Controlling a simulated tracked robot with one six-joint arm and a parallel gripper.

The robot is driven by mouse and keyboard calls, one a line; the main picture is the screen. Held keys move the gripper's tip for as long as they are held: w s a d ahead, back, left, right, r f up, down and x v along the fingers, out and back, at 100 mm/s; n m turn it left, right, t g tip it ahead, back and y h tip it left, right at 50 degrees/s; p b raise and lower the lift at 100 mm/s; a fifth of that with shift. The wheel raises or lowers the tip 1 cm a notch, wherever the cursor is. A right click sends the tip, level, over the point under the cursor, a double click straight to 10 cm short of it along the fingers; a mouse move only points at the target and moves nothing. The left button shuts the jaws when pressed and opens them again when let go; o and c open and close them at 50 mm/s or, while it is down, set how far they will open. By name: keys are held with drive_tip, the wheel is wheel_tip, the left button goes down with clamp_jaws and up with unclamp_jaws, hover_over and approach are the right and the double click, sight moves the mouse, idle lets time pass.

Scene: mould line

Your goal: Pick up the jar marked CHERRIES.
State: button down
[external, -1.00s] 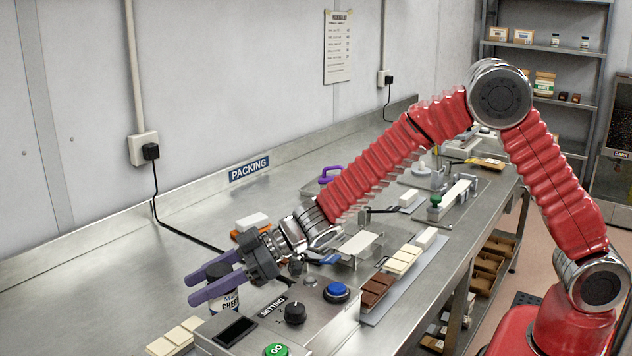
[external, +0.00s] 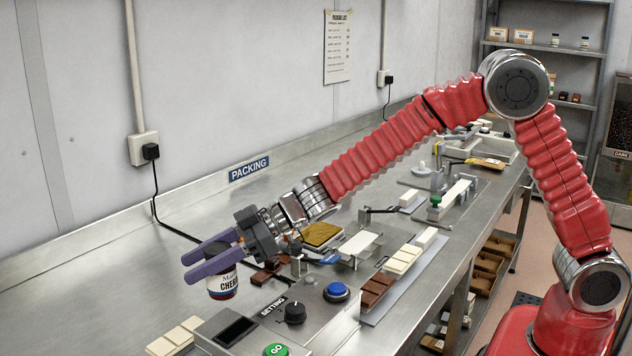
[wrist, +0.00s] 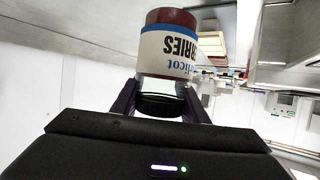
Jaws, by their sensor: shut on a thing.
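The jar marked CHERRIES (external: 226,283) has a white label with dark lettering and dark red contents. My gripper (external: 188,270) has purple fingers closed around the jar's dark lid, and the jar hangs upright below them, apparently clear of the steel bench (external: 130,290). In the wrist view the jar (wrist: 168,45) appears upside down, its black lid between the fingers. Part of the lid is hidden by the fingers in the external view.
A control box with a black knob (external: 292,313), blue button (external: 337,291) and green GO button (external: 276,350) stands close right of the jar. Pale bars (external: 173,337) lie in front. Chocolate bars (external: 377,288) lie further right. The bench at left is clear.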

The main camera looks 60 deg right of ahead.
wheel_tip(320, 180, up, 5)
drive_tip(key=shift+r, duration=0.15)
idle(0.8)
